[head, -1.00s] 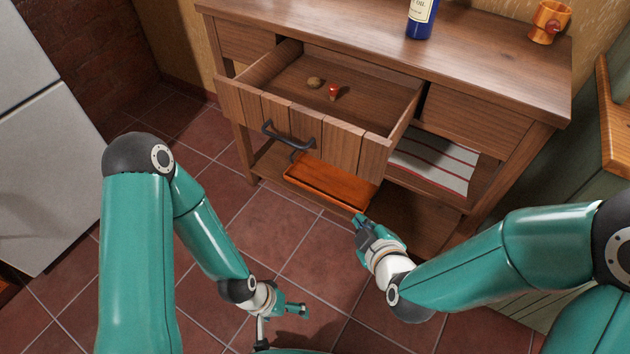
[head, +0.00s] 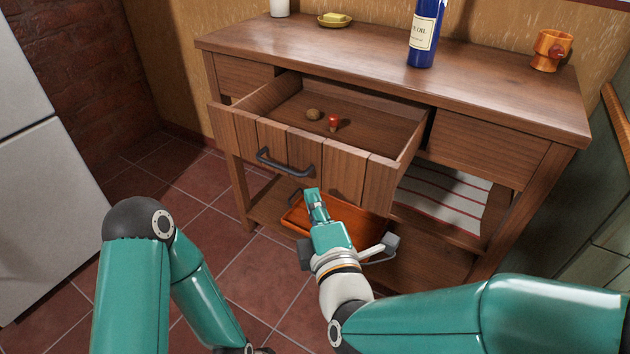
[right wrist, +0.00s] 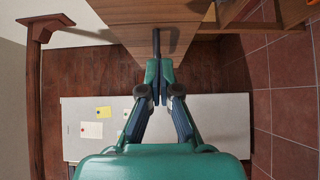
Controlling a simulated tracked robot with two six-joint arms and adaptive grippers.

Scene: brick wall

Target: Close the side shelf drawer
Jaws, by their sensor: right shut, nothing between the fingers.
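The wooden drawer (head: 345,172) in the middle of the side shelf (head: 490,100) stands pulled out. A dark bar handle (head: 285,165) is on its plank front. My right gripper (head: 313,194) is shut and empty, just in front of the drawer front's lower part and right of the handle. In the right wrist view its fingertips (right wrist: 160,74) are together, close to the dark handle (right wrist: 157,42); I cannot tell whether they touch. My left gripper is out of view; only its arm shows at lower left.
An orange tray (head: 300,222) and striped cloth (head: 440,190) lie below. A blue bottle (head: 425,35) and orange mug (head: 551,50) stand on top. A fridge (head: 45,170) is at left.

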